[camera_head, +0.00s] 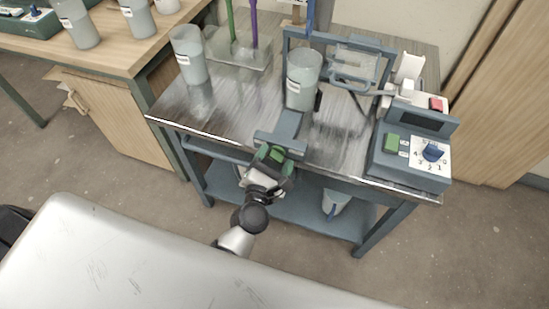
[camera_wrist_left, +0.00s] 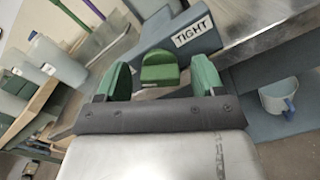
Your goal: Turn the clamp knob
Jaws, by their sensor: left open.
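The green clamp knob (camera_wrist_left: 159,72) sits on the front of a blue-grey clamp block (camera_wrist_left: 185,42) with a "TIGHT" label. In the head view the clamp (camera_head: 281,134) is at the front edge of the metal-topped cart, and the knob (camera_head: 277,155) is partly covered by my gripper. My left gripper (camera_wrist_left: 160,64) is open, with one green finger on each side of the knob. Gaps show between the knob and both fingers in the left wrist view. The left gripper (camera_head: 273,163) reaches the clamp from below in the head view. My right gripper is not in view.
A grey bucket (camera_head: 302,84) stands behind the clamp. A control box with a blue dial (camera_head: 432,152) is at the cart's right, and another bucket (camera_head: 189,57) at its left. The cart's lower shelf (camera_head: 290,208) holds a small pail (camera_head: 335,201). A wooden table (camera_head: 120,50) stands left.

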